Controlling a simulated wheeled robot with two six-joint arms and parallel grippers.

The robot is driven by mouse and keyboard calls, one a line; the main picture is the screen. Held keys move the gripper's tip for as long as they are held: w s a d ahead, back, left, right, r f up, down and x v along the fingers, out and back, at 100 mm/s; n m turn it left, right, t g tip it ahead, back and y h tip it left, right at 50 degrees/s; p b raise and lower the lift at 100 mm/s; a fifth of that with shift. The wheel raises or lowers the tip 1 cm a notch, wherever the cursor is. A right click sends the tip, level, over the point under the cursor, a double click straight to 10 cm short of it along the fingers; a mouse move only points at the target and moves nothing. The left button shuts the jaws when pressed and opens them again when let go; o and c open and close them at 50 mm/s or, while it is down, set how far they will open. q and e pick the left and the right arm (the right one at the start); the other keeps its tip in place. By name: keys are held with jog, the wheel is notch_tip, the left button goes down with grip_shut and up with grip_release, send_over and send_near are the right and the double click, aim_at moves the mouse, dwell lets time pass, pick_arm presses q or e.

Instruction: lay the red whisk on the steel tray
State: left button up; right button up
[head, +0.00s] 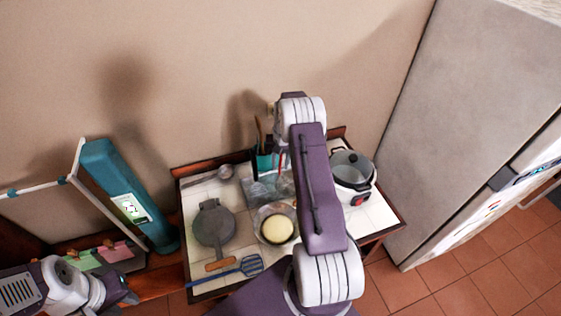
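A shiny grey metal surface (258,190), which looks like the steel tray, lies near the back of the tiled table. My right arm hides part of it. A thin red piece (282,159) shows beside my arm above it; it may be part of the red whisk, but I cannot tell. No whole whisk is visible. My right arm reaches over the table, and its gripper is hidden behind its own links. My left gripper (126,293) is at the lower left, away from the tray; its fingers are too small to read.
On the tiled table (194,191) are a dark teal utensil holder (264,161), a grey pan (213,226), a glass bowl with yellow contents (277,229), a blue slotted turner (251,265) and a white cooker (352,176). A fridge (450,110) stands right.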

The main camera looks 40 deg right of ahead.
jog(key=shift+r, duration=0.25)
jog(key=r+b, duration=0.1)
jog(key=r, duration=0.2)
jog(key=r+b, duration=0.1)
jog(key=r, duration=0.3)
jog(key=r+b, duration=0.2)
jog(key=r, duration=0.2)
jog(key=shift+s+d, duration=0.2)
jog(key=shift+d, duration=0.05)
jog(key=shift+r, duration=0.45)
jog(key=s+a+f+n, duration=0.1)
jog(key=s+a+n, duration=0.45)
jog(key=a, duration=1.15)
jog(key=s+a+f+n, duration=0.1)
jog(key=s+a+f, duration=0.15)
jog(key=s, duration=0.45)
jog(key=s+a+f+n, duration=0.1)
jog(key=s+a, duration=0.3)
jog(key=s, duration=0.3)
notch_tip(320, 180, down, 11)
jog(key=b, duration=1.1)
jog(key=shift+f+t+b, duration=0.2)
jog(key=shift+t+b, duration=0.1)
jog(key=shift+t, duration=0.1)
